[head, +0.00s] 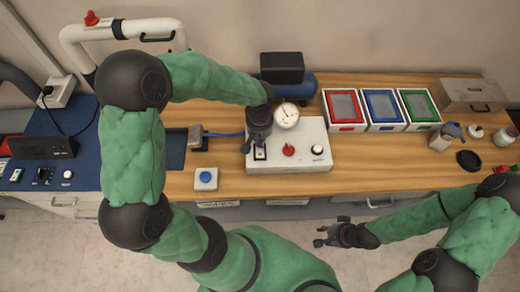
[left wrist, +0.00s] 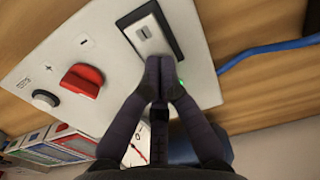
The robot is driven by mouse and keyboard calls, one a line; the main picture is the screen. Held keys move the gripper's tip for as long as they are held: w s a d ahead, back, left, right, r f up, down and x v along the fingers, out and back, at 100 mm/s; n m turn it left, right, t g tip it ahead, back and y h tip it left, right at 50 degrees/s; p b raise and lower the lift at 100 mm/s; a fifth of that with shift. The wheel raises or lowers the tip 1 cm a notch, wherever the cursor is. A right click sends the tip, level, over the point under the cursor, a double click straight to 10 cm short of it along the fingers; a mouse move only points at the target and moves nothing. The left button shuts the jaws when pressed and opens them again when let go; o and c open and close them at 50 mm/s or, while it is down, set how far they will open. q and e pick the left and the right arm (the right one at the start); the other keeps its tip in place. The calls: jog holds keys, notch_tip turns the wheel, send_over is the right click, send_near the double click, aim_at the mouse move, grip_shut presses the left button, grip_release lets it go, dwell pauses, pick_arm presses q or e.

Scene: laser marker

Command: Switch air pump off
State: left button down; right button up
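The air pump control box (head: 320,155) is a pale box on the wooden bench. It carries a rocker switch (head: 260,153) in a dark frame, a red knob (head: 289,150), a small knob and a round gauge (head: 286,116). In the left wrist view the white rocker (left wrist: 146,33) shows in its black frame, with the red knob (left wrist: 83,80) beside it. My left gripper (left wrist: 158,68) has its fingers together and empty, tips right at the rocker's near end; contact cannot be told. A small green light shows beside the fingers. My right gripper (head: 322,236) is open and empty, away from the bench.
Red, blue and green trays (head: 384,126) stand right of the box. A blue push button (head: 206,177) lies to its left. A blue hose (left wrist: 268,47) runs from the box. Jars (head: 440,142) stand at the far right. The front bench strip is clear.

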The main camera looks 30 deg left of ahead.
pick_arm(q)
jog(key=shift+f, duration=0.35)
jog(key=shift+r, duration=0.2)
jog(key=shift+r+p, duration=2.25)
jog(key=shift+r, duration=1.15)
